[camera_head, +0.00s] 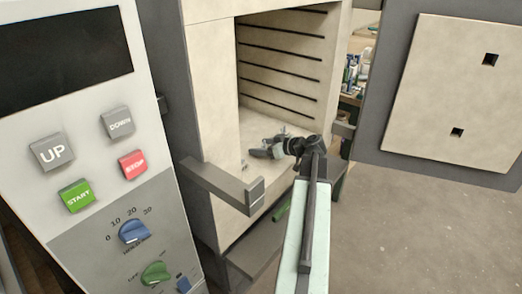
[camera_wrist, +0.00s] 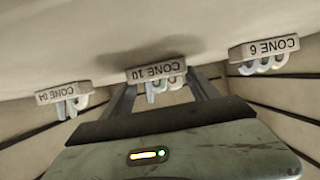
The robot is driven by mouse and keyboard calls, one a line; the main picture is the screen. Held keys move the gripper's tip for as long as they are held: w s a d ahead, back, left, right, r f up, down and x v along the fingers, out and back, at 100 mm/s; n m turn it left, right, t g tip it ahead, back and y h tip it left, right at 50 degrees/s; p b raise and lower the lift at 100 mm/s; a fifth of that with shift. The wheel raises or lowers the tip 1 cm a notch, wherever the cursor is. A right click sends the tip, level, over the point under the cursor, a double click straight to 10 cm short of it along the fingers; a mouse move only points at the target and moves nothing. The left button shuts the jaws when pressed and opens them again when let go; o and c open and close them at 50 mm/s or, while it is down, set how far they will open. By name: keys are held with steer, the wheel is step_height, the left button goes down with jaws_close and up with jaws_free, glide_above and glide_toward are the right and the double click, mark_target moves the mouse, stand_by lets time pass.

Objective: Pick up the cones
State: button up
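Three pale cone blocks show upside down in the wrist view. The CONE 04 block (camera_wrist: 62,93) is at the left, the CONE 10 block (camera_wrist: 157,72) in the middle, and the CONE 6 block (camera_wrist: 264,50) at the right. Each bears several small curved pieces. My gripper (camera_wrist: 162,80) has its fingers spread, with the tips near the two ends of the CONE 10 block. I cannot tell whether they touch it. In the head view my gripper (camera_head: 262,152) is low inside the kiln; the blocks there are mostly hidden or too small to read.
The kiln (camera_head: 210,90) is open at the front, with dark grooves along its inner walls. Its door (camera_head: 440,100) is swung open at the right. A latch bar (camera_head: 222,185) juts out at the lower left. A control panel (camera_head: 95,150) fills the left side.

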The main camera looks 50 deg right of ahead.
mark_target(262, 142)
steer(key=c, duration=0.3)
steer(key=shift+c, duration=0.2)
steer(key=shift+r, duration=0.1)
steer(key=shift+r+p, duration=0.25)
steer(key=shift+p, duration=0.15)
step_height(262, 142, up, 3)
steer(key=p, duration=0.3)
steer(key=s+d, duration=0.3)
steer(key=s, duration=0.4)
steer(key=s+d+r+p, duration=0.1)
steer(key=s+d, duration=0.3)
steer(key=s, duration=0.3)
steer(key=shift+d+r, duration=0.15)
steer(key=shift+d, duration=0.15)
